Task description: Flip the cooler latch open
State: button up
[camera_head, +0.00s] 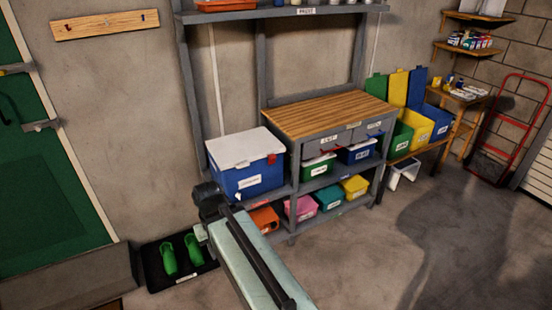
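The cooler has a blue body (250,181) with a white label and a white lid (246,146). It stands on the left end of the grey shelf unit, with its lid down. A small red piece (272,159) at the lid's front right looks like the latch; it is too small to tell its position. My arm reaches up from the bottom of the picture. Its dark end with my gripper (208,198) is in front of the cooler's lower left corner, apart from the red piece. The fingers are too dark and small to tell open from shut.
A wood-topped workbench (325,113) with colored bins below stands right of the cooler. Green shoes (168,258) lie on a black tray (155,277) at lower left. Colored recycling bins (417,128) and a red hand truck (513,125) stand farther right. The right floor is clear.

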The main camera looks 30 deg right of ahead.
aim_at(271, 158)
jog(key=i, duration=0.9)
